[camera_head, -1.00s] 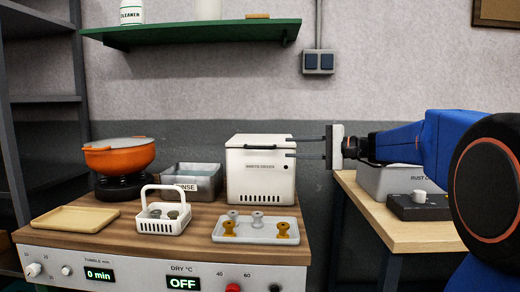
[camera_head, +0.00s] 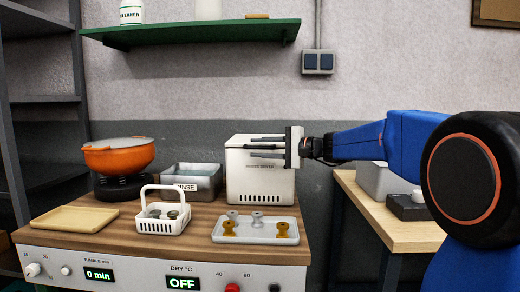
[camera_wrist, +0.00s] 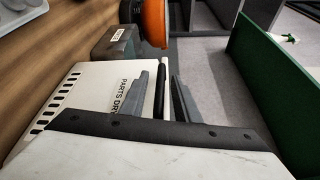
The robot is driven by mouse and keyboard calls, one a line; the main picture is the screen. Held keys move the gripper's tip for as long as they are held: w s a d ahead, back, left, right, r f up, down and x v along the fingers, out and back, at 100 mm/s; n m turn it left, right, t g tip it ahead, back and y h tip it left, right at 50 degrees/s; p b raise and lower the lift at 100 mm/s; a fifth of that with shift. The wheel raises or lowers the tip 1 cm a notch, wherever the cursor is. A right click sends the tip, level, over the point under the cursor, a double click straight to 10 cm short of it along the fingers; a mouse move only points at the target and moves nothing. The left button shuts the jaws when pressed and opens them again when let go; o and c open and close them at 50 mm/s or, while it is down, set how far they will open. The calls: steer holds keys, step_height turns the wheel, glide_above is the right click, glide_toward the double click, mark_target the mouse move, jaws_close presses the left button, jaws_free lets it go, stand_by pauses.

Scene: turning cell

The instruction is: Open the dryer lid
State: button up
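The parts dryer (camera_head: 260,185) is a white box with vent slots at the back right of the wooden bench top. Its lid looks shut. The dark lid handle (camera_wrist: 158,92) shows in the wrist view as a bar along the dryer's edge. My gripper (camera_head: 250,147) reaches in from the right across the upper front of the dryer, its fingers apart. In the wrist view, my gripper (camera_wrist: 167,70) has one grey finger on each side of the handle, with gaps visible. In the head view the fingers largely hide the handle.
A rinse tub (camera_head: 188,182), an orange pot (camera_head: 118,157), a white basket (camera_head: 162,221) and a tray of fittings (camera_head: 257,235) share the bench. A green shelf (camera_head: 190,33) hangs on the wall above. A side table (camera_head: 385,225) stands at the right.

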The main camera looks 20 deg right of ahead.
steer(key=shift+c, duration=0.4)
jaws_close()
steer(key=shift+r, duration=0.1)
